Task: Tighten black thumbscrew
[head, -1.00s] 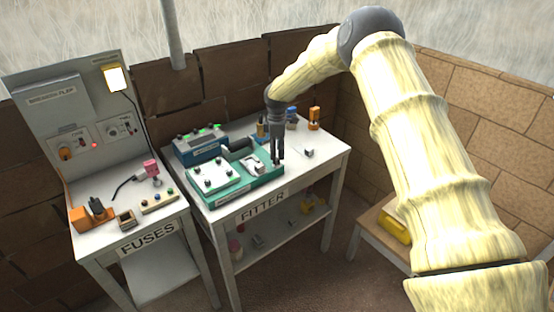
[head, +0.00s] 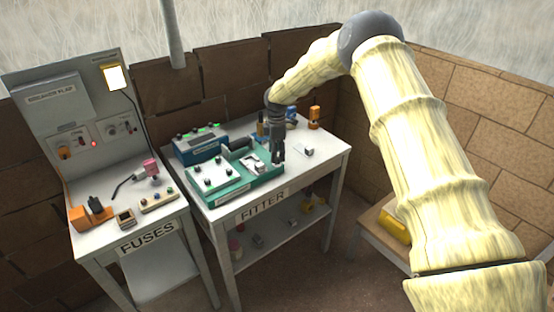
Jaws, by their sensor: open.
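My gripper (head: 278,158) points down over the right end of the green fixture (head: 205,203) on the table labelled FITTER. Its fingers are open, and I see nothing held between them. The fixture carries a white plate with several small dark knobs (head: 208,182) at its left, and a pale grey part (head: 255,165) near the gripper. A dark lever-like piece (head: 238,147) lies behind that part. I cannot tell which small dark knob is the black thumbscrew; it may be hidden by the fingers.
A blue box with green lights (head: 198,150) stands behind the fixture. A small grey block (head: 309,152) lies to the right, and an orange item (head: 314,117) stands at the back corner. The FUSES table (head: 105,243) is at the left. The table's front right is clear.

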